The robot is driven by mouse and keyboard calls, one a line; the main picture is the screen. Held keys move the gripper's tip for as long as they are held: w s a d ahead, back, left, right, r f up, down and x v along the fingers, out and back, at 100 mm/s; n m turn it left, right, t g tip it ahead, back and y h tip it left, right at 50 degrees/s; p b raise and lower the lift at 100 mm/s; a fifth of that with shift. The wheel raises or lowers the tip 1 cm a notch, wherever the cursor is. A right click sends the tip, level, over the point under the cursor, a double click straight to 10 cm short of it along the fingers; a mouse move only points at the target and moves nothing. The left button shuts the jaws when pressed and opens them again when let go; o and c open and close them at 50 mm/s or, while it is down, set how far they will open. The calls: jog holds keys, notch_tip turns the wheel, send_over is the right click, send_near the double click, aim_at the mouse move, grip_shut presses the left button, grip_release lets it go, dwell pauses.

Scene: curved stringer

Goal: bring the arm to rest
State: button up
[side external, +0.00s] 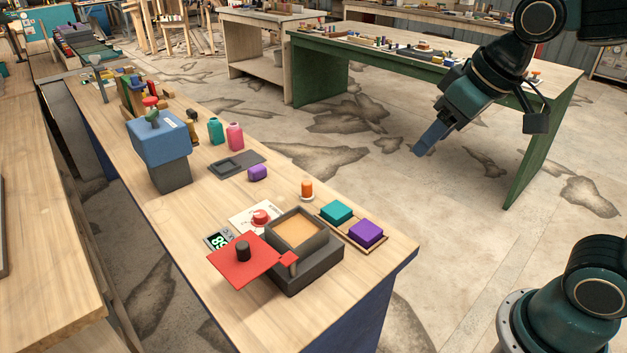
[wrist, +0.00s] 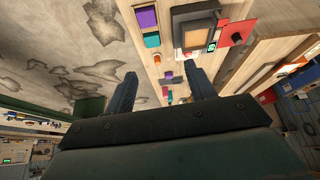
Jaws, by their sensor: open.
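My gripper (side external: 432,140) hangs in the air to the right of the workbench in the side external view, over the bare floor, and touches nothing. In the wrist view my gripper (wrist: 163,90) shows two dark fingers set wide apart with nothing between them. The workbench (side external: 215,200) shows below and to the left. It also shows in the wrist view (wrist: 165,45), beyond the fingers.
On the bench are a dark box with an orange inside (side external: 298,228), a red plate (side external: 245,262), a teal block (side external: 336,212), a purple block (side external: 366,233) and a blue-topped block (side external: 158,138). A green table (side external: 400,65) stands behind my arm. Open floor lies between.

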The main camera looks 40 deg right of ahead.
jog(key=s+d+f, duration=0.1)
jog(key=s+f, duration=0.1)
jog(key=s, duration=0.7)
jog(key=shift+s+d+m, duration=0.2)
jog(key=shift+s+m, duration=0.1)
jog(key=shift+m, duration=0.1)
